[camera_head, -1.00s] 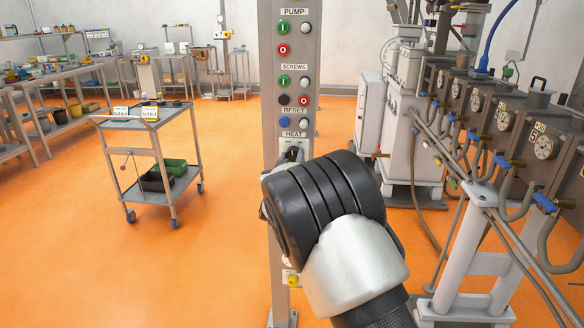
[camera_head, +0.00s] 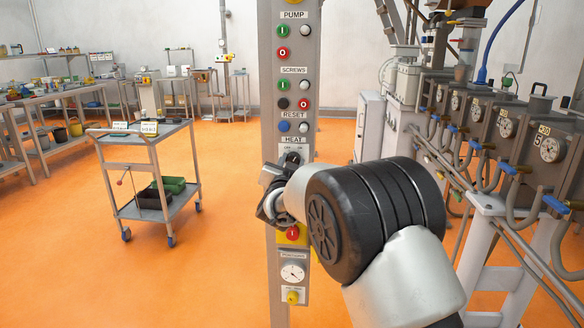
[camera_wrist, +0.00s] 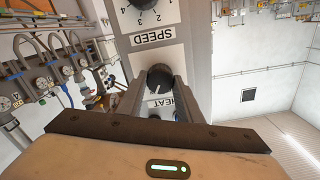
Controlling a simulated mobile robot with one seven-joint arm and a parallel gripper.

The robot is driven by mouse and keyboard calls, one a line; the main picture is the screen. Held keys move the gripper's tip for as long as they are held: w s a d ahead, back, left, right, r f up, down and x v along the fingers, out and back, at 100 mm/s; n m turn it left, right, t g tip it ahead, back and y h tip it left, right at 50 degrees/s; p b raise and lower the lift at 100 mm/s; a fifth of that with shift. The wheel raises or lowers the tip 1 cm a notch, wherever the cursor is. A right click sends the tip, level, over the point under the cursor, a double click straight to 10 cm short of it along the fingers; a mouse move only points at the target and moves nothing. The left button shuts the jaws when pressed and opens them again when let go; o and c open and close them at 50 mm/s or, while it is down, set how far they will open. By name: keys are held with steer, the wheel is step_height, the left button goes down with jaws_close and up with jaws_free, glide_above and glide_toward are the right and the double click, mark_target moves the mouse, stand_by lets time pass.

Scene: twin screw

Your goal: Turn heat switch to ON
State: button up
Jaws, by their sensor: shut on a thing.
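The heat switch (camera_head: 292,158) is a black round knob on the grey control column, just under the HEAT label. In the wrist view the knob (camera_wrist: 160,72) sits between the fingers of my gripper (camera_wrist: 158,86), which is shut on it. The view is upside down there, with the HEAT label (camera_wrist: 160,103) partly hidden by the fingers. A pale pointer mark shows on the knob, but I cannot tell which setting it is at. In the head view my gripper (camera_head: 283,176) reaches the column from below right, and my arm hides part of the panel.
A trolley (camera_head: 150,138) stands left. Grey machinery with hoses (camera_head: 500,130) fills the right.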

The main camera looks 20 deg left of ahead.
stand_by(0.4)
steer(key=o, duration=1)
steer(key=shift+o, duration=0.2)
steer(key=p+v, duration=0.2)
steer(key=v, duration=1.5)
steer(key=shift+s, duration=0.25)
